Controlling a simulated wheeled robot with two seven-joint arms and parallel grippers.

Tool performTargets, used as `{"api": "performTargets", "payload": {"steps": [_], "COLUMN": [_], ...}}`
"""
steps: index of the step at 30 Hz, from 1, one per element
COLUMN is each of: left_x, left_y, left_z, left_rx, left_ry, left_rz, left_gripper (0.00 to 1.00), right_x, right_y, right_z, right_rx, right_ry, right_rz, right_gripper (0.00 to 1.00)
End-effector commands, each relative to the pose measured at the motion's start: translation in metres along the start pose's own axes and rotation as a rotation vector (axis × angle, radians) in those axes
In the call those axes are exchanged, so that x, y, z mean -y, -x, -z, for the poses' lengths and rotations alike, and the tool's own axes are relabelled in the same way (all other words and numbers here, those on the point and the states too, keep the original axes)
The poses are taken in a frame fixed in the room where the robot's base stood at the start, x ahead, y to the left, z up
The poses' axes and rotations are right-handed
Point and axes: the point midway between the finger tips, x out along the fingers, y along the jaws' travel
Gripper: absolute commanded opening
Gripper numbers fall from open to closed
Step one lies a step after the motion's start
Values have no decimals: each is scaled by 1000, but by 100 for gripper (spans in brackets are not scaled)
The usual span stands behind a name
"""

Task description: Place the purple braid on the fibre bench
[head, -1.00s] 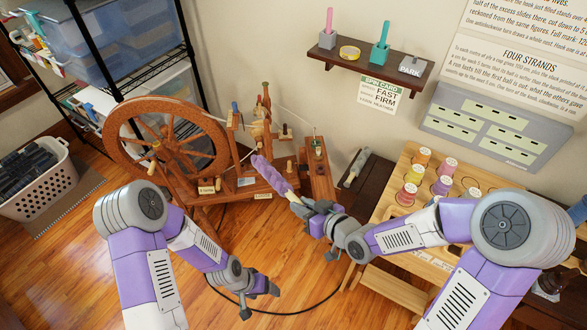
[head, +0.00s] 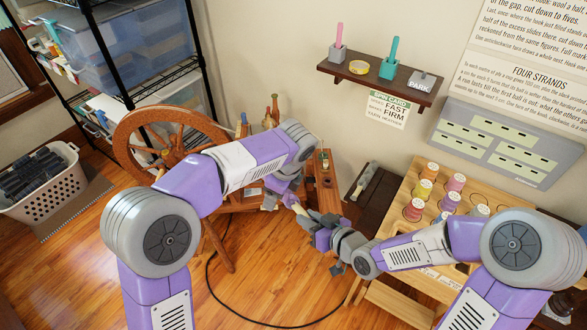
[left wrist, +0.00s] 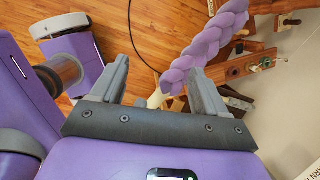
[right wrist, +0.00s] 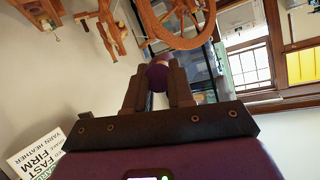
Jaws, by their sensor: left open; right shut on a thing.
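The purple braid (left wrist: 205,50) hangs across the left wrist view, its lower end between the two spread fingers of my left gripper (left wrist: 158,90). A pale end piece (left wrist: 155,98) shows beside it. My right gripper (right wrist: 158,85) is shut on the braid, whose purple end (right wrist: 158,75) shows past its fingertips. In the head view, my left gripper (head: 282,197) and right gripper (head: 308,213) are close together above the floor, and my left arm hides most of the braid. A dark low bench (head: 372,210) stands just beyond; I cannot tell whether it is the fibre bench.
The spinning wheel (head: 124,150) stands behind my left arm. A light wooden stand (head: 412,187) with several thread cones is at the right. A wall shelf (head: 375,82) hangs above. A white basket (head: 70,187) is at the far left. The floor in front is open, with a black cable.

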Motion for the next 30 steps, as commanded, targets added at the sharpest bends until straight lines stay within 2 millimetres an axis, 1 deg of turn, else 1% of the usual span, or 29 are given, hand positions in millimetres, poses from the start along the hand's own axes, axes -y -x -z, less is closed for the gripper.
{"api": "performTargets", "payload": {"steps": [1, 6, 10, 14, 17, 20, 30], "left_x": [9, 29, 38, 42, 44, 45, 54], "left_y": [10, 37, 49, 54, 49, 37, -27], "left_z": [3, 10, 13, 15, 15, 14, 9], "left_rx": [16, 64, 93, 107, 110, 109, 108], "left_ry": [-90, -352, -479, -540, -553, -553, -551], "left_rz": [26, 86, 109, 118, 119, 117, 117], "left_gripper": [74, 74, 74, 74, 74, 74, 74], "right_x": [0, 0, 0, 0, 0, 0, 0], "right_y": [0, 0, 0, 0, 0, 0, 0], "right_z": [0, 0, 0, 0, 0, 0, 0], "right_rx": [-1, -1, -1, -1, -1, -1, -1], "right_ry": [0, 0, 0, 0, 0, 0, 0], "right_rz": [0, 0, 0, 0, 0, 0, 0], "right_gripper": [0, 0, 0, 0, 0, 0, 0]}}
